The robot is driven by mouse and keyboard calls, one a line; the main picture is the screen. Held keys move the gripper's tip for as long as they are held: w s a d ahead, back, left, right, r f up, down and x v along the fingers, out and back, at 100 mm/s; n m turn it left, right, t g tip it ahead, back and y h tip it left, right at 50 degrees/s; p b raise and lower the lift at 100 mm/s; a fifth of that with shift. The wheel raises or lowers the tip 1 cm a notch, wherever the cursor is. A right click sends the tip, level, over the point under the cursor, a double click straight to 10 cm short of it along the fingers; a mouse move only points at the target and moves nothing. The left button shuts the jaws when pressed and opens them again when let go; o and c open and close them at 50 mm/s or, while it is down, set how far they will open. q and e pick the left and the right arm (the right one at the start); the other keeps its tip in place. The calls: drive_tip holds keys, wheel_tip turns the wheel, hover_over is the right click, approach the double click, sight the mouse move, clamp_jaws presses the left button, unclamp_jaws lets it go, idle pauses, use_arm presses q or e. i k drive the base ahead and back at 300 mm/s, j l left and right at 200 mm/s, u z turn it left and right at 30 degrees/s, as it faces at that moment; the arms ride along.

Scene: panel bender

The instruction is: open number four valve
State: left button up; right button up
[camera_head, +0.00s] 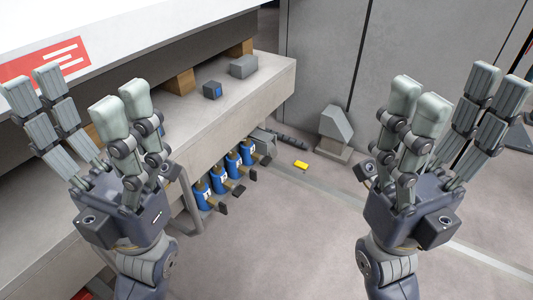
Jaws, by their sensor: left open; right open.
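Several blue valves stand in a row along the lower side of the grey bench, each with a white number label and a dark-ended handle. The labels are small; the farthest valve (248,154) appears to be number four. Its handle (264,160) sticks out to the right, like the others. The nearest valve (203,194) appears to be number one. My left gripper (88,98) is open and empty, raised over the bench to the left of the valves. My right gripper (452,100) is open and empty, raised well to the right of the valves. Neither touches a valve.
A yellow object (301,165) lies on the floor near a grey pedal-like unit (335,130). Grey cabinets stand behind. The floor between my arms is mostly clear.

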sight(264, 161)
drive_tip(key=i+l, duration=0.15)
drive_tip(key=l, duration=0.3)
drive_tip(key=i+l+u, duration=0.1)
drive_tip(key=l, duration=0.4)
drive_tip(key=i+l, duration=0.15)
drive_tip(key=l, duration=0.3)
drive_tip(key=i+l, duration=0.15)
drive_tip(key=l, duration=0.35)
drive_tip(key=i+l+u, duration=0.1)
drive_tip(key=l, duration=0.35)
drive_tip(key=i+l, duration=0.1)
drive_tip(key=l, duration=0.4)
drive_tip(key=i+l, duration=0.1)
drive_tip(key=l, duration=0.4)
drive_tip(key=i+u, duration=0.05)
